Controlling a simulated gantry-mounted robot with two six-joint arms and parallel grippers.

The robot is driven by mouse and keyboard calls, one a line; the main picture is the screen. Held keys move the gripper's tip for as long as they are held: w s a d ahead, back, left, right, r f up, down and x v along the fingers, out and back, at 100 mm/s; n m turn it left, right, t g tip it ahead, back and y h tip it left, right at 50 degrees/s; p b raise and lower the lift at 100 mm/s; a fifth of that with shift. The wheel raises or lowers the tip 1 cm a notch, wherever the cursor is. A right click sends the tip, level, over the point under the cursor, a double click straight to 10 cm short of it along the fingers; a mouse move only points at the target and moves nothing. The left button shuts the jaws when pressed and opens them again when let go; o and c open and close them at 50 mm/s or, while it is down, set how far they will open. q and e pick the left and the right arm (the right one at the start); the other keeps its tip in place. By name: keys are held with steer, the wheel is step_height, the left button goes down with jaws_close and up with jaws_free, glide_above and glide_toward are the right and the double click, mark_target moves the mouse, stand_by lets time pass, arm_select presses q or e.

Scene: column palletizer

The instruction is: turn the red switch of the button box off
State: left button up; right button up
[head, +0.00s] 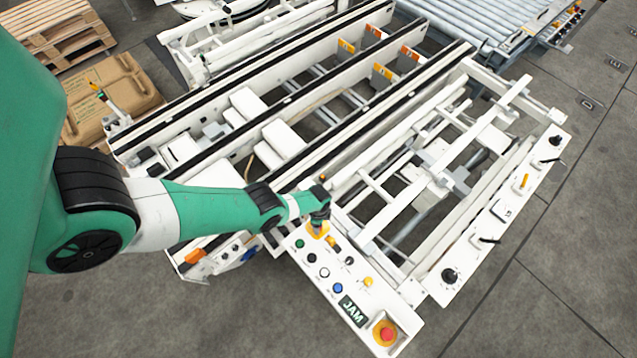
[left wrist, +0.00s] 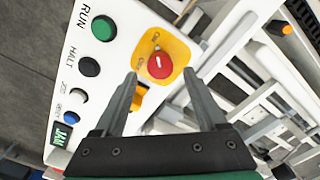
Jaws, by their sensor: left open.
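The red switch (left wrist: 159,66) is a round knob with a short white mark, on a yellow plate (left wrist: 176,48) in the left wrist view. Small lettering sits beside it; I cannot tell surely which label the mark points to. My left gripper (left wrist: 161,76) is open, with one finger to each side of the knob as seen by the wrist camera. No contact is visible. In the head view the left gripper (head: 318,222) is over the yellow plate at the far end of the white button box (head: 322,288) and hides the red knob. My right gripper is not in view.
The box also carries a green RUN button (left wrist: 103,25), a dark HALT button (left wrist: 90,67), a blue button (head: 338,287), a JAM display (head: 353,310) and a red emergency stop (head: 387,332). White conveyor frames (head: 420,175) stand behind. Grey floor is open in front.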

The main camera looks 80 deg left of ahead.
arm_select(q)
step_height(320, 180, down, 3)
steer(key=shift+r+b, duration=0.1)
steer(key=shift+b, duration=0.7)
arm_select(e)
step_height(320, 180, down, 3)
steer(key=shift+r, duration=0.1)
arm_select(q)
jaws_close()
